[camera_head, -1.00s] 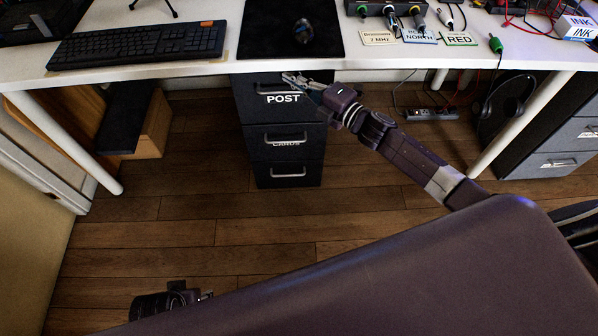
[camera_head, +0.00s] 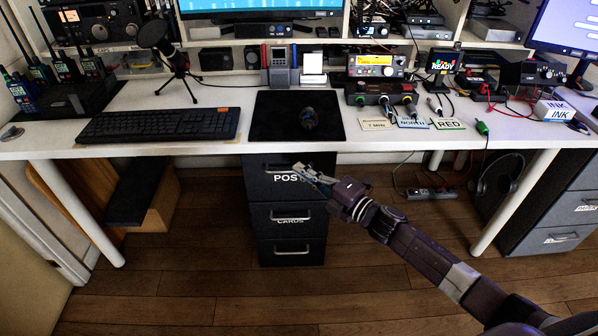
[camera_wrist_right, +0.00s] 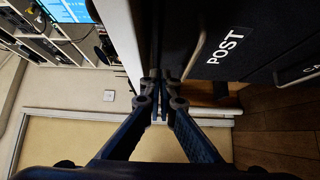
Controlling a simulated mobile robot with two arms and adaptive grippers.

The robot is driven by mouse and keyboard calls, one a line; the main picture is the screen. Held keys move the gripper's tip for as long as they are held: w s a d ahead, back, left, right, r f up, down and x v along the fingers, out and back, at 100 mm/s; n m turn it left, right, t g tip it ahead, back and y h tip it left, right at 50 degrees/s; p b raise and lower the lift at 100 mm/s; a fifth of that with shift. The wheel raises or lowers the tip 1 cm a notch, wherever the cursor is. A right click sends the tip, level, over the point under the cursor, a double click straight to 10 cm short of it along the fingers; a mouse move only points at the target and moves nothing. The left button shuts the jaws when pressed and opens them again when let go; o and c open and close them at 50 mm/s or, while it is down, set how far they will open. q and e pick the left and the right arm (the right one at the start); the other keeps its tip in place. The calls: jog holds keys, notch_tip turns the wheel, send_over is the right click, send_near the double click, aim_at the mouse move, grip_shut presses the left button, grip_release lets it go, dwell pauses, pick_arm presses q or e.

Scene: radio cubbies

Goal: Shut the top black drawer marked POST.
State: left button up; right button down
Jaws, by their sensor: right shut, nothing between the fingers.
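The top black drawer marked POST (camera_head: 262,185) is under the desk, at the top of a black drawer unit. Its front looks about in line with the drawers below; I cannot tell whether a small gap is left. It also shows in the right wrist view (camera_wrist_right: 240,30), with its handle (camera_wrist_right: 196,54) beside the label. My right gripper (camera_head: 303,170) is in front of this drawer's upper right part and covers the end of the label. Its fingers (camera_wrist_right: 160,80) are shut and empty. I cannot tell whether they touch the drawer. My left gripper is out of view.
The CARDS drawer (camera_head: 308,221) and another drawer are below. The white desk top (camera_head: 215,97) overhangs the unit, with a keyboard (camera_head: 160,125) and black mat (camera_head: 268,115) on it. White desk legs (camera_head: 510,205) stand at both sides. The wooden floor (camera_head: 190,260) in front is clear.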

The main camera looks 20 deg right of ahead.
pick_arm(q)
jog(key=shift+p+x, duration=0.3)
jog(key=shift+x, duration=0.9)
pick_arm(e)
jog(key=v, duration=0.8)
jog(key=shift+d+f, duration=0.25)
